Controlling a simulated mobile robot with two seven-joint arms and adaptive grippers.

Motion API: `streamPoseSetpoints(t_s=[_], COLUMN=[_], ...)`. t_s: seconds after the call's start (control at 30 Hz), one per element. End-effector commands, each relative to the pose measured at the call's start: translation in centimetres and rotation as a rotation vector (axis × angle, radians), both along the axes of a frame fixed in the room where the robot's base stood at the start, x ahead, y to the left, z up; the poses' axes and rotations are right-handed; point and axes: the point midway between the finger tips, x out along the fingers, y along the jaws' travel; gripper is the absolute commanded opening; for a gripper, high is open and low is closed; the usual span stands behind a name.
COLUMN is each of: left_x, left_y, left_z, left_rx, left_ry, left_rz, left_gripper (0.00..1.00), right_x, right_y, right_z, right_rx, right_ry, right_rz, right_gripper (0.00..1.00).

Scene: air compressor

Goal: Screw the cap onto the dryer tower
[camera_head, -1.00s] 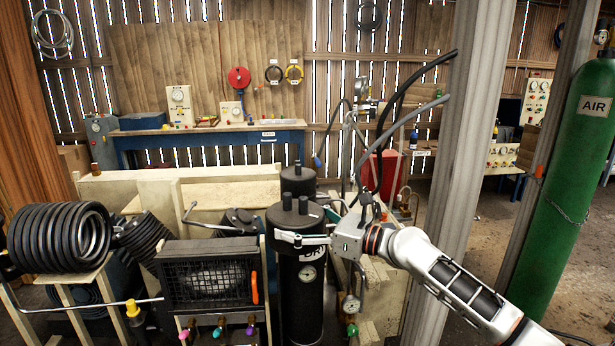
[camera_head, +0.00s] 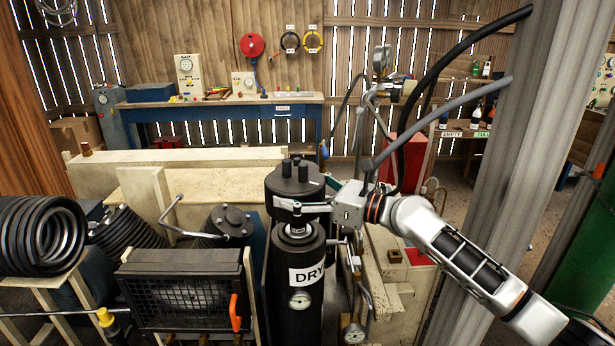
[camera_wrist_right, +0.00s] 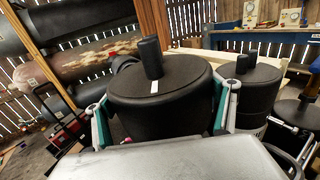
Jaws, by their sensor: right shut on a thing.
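The dryer tower (camera_head: 283,272) is an upright black cylinder with a DRY label, a gauge and a narrower threaded-looking neck (camera_head: 297,232) on top. The cap (camera_head: 295,185) is a wide black disc-like cylinder with posts on top. My right gripper (camera_head: 303,208) is shut around the cap's sides and holds it roughly level above the neck. Whether the cap touches the neck I cannot tell. In the right wrist view the cap (camera_wrist_right: 160,85) sits between the two green-edged fingers. My left gripper is not in view.
A second black capped tower (camera_wrist_right: 245,90) stands close by in the wrist view. A caged radiator (camera_head: 185,300) stands left of the dryer tower, and pipes with a gauge (camera_head: 354,333) stand on its right. Hoses (camera_head: 440,80) arch above my right arm.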

Motion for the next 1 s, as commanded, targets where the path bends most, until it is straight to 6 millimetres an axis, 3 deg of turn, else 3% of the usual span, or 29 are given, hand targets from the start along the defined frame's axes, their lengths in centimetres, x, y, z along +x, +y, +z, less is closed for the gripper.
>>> streamPoseSetpoints(t_s=[0.77, 1.0], left_x=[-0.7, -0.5], left_y=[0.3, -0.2], left_z=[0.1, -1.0], left_rx=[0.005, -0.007], left_ry=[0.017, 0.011], left_rz=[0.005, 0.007], left_gripper=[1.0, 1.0], right_x=[-0.3, -0.2], right_y=[-0.3, -0.3], right_z=[0.2, -1.9], right_rx=[-0.007, -0.005], right_ry=[0.01, 0.011], right_rz=[-0.003, -0.004], right_gripper=[0.49, 0.49])
